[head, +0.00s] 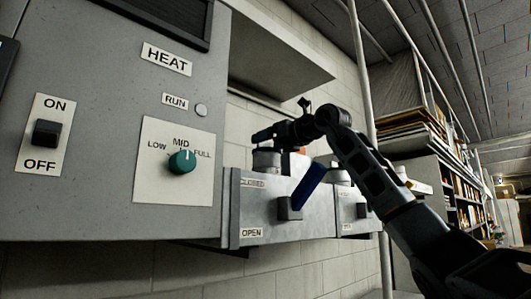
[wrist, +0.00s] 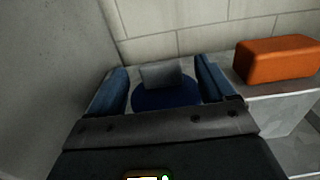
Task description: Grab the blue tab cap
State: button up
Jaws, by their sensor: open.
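The blue tab cap (wrist: 168,98) shows in the wrist view as a dark blue disc with an upright grey tab (wrist: 160,75) on top. My gripper (wrist: 161,68) is open, with one blue finger on each side of the tab. A gap shows between the tab and each finger, and the near part of the disc is hidden by my gripper. In the head view my gripper (head: 262,135) is just above a grey cylinder (head: 266,161) on the duct ledge. The cap cannot be made out clearly there.
An orange block (wrist: 277,60) lies on the ledge to the right in the wrist view. In the head view a blue lever (head: 309,186) sticks out from the duct front (head: 260,208), below my wrist. The grey heater panel (head: 90,110) stands close on the left.

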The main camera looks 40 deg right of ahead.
aim_at(265, 143)
jog(key=shift+w+p, duration=0.5)
jog(key=shift+w, duration=1.05)
jog(key=c, duration=1.1)
